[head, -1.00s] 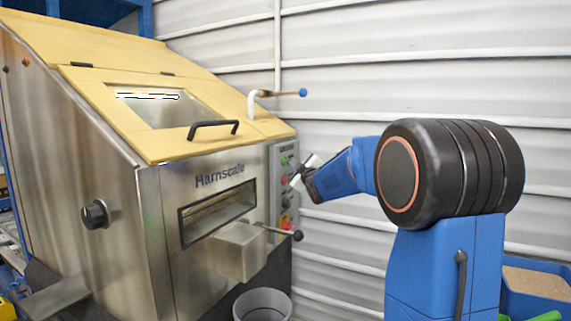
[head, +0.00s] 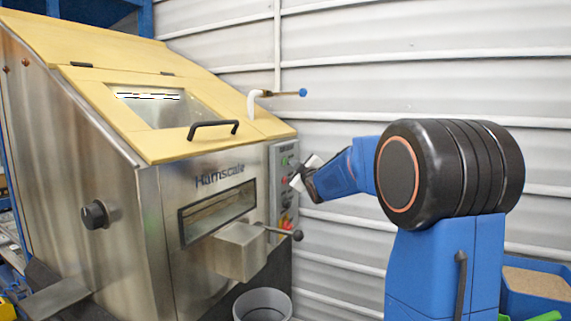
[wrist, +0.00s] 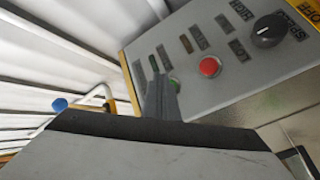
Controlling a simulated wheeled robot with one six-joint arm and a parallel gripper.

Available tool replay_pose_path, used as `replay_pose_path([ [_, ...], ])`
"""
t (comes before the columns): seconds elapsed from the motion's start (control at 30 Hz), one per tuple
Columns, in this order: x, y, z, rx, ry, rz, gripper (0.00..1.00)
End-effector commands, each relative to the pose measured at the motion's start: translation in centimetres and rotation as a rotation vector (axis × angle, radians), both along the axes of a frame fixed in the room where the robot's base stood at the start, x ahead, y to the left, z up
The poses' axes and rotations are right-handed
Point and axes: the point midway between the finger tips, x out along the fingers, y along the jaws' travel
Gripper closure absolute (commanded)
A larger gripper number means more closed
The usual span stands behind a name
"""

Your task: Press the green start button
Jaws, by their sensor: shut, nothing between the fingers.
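The grey control panel (head: 282,165) is on the right end of the machine's front; it also shows in the wrist view (wrist: 215,95). Which of the two is the start button I cannot tell. My gripper (head: 295,181) is shut and empty, close in front of the panel. Whether it touches the panel is unclear.
A red button (wrist: 210,67) and a black knob (wrist: 267,31) sit on the same panel. A lever with a black ball (head: 297,235) sticks out below. A blue-tipped handle (head: 302,92) stands above. A grey bucket (head: 262,304) is on the floor below.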

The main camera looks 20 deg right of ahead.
Motion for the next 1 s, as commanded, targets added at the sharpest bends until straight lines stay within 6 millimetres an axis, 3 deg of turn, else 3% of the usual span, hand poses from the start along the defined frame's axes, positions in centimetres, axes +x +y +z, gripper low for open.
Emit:
replay_pose_path([
  [1.0,0.77,0.6,0.03,0.0,0.0,0.0,1.0],
])
